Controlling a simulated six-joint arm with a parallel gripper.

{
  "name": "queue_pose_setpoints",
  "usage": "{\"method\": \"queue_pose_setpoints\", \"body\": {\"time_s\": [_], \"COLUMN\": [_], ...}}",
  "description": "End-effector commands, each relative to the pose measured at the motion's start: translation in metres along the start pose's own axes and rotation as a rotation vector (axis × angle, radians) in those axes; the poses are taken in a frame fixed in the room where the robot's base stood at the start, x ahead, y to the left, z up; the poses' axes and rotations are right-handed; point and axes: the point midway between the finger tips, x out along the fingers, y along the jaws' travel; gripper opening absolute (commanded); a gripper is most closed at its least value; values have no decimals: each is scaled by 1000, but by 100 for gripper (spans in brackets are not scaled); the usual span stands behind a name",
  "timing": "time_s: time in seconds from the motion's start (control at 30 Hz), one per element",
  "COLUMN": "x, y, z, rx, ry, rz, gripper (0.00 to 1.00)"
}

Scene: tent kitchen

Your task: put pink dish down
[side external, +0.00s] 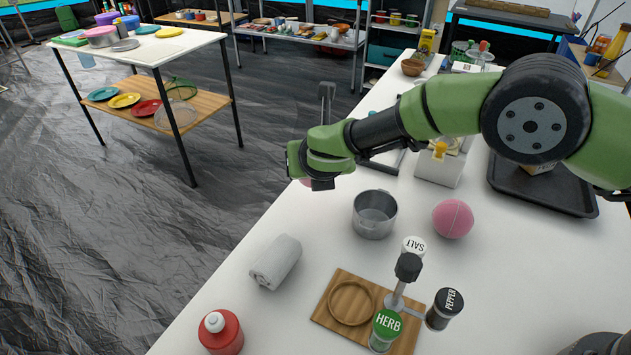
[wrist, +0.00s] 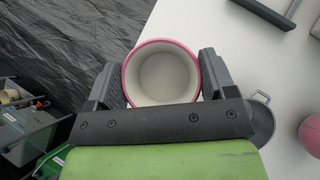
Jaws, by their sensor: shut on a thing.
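The pink dish (wrist: 163,78) is a round bowl with a pink rim and a pale inside, and it looks empty. My gripper (wrist: 161,84) is shut on it, with one finger on each side. In the side external view my gripper (side external: 321,181) is at the counter's left edge. Only a small pink part of the dish (side external: 304,182) shows there, and the rest is hidden behind my gripper. The white counter (side external: 330,238) lies below and to the right. The exact gap between dish and counter cannot be told.
A grey metal pot (side external: 375,214) and a pink ball (side external: 453,219) stand right of my gripper. A rolled cloth (side external: 276,262), a red bottle (side external: 222,334) and a spice stand (side external: 400,303) on a wooden board (side external: 342,325) are nearer. Dark floor lies left of the edge.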

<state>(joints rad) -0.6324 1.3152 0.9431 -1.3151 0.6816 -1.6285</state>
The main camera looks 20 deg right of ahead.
Motion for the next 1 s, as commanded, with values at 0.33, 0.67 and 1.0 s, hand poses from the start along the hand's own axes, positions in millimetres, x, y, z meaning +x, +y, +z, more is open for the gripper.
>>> {"method": "queue_pose_setpoints", "body": {"time_s": [0.33, 0.67, 1.0], "x": [-29, -53, -61], "y": [0, 0, -37], "z": [29, 54, 65], "rx": [0, 4, 106], "ry": [0, -4, 1], "rz": [0, 2, -110], "gripper": [49, 49, 49]}}
